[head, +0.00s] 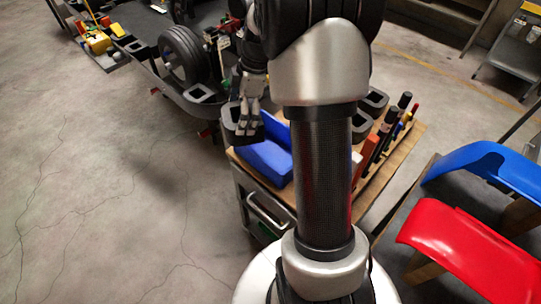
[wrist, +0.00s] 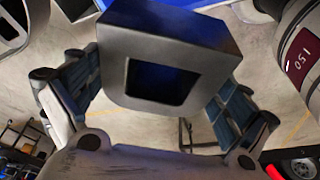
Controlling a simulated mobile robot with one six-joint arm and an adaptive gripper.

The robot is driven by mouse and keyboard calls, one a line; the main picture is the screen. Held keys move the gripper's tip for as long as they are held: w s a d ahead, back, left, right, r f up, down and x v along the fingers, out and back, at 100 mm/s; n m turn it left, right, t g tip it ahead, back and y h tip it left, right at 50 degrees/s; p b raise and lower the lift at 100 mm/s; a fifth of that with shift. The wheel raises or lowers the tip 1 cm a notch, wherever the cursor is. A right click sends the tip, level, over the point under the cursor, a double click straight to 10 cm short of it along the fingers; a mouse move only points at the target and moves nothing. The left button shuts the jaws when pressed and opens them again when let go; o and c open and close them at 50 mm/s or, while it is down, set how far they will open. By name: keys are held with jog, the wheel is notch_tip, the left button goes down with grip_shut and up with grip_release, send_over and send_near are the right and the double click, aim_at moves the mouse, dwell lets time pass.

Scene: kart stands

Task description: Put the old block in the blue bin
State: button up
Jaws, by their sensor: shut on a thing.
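A dark grey block with a rectangular hole (wrist: 205,35) sits between the two fingers of my gripper (wrist: 150,88) in the wrist view. The fingers are shut on its sides. In the head view my gripper (head: 246,106) points down and holds this dark block (head: 231,117) at the left end of the workbench. The blue bin (head: 262,160) is on the bench beside and partly below the block. Its right part is hidden by my arm. A strip of its blue shows behind the block in the wrist view (wrist: 178,3). I cannot tell the gap between block and bin.
The wooden-topped bench (head: 388,172) also holds a similar dark block (head: 374,101) and several upright tools (head: 385,130) on the right. A kart with a tyre (head: 184,55) stands behind left. Blue (head: 495,165) and red (head: 460,245) seats are at right. Floor at left is clear.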

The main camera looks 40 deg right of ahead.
jog(key=s+d+r+n+g, duration=0.1)
jog(key=s+d+r+n, duration=0.1)
jog(key=d+n, duration=0.5)
jog(key=b, duration=0.6)
send_over(271, 156)
jog(key=shift+m+g, duration=0.3)
jog(key=shift+m, duration=0.1)
jog(key=d+x, duration=0.1)
jog(key=x, duration=0.5)
jog(key=d+x, duration=0.2)
jog(key=x, duration=0.4)
jog(key=d+f+x, duration=0.1)
jog(key=x, duration=0.6)
jog(key=shift+w+d+f, duration=0.1)
jog(key=shift+w+d, duration=0.05)
jog(key=shift+d, duration=0.1)
jog(key=o, duration=1.6)
jog(key=shift+f, duration=0.1)
jog(key=shift+o, duration=0.5)
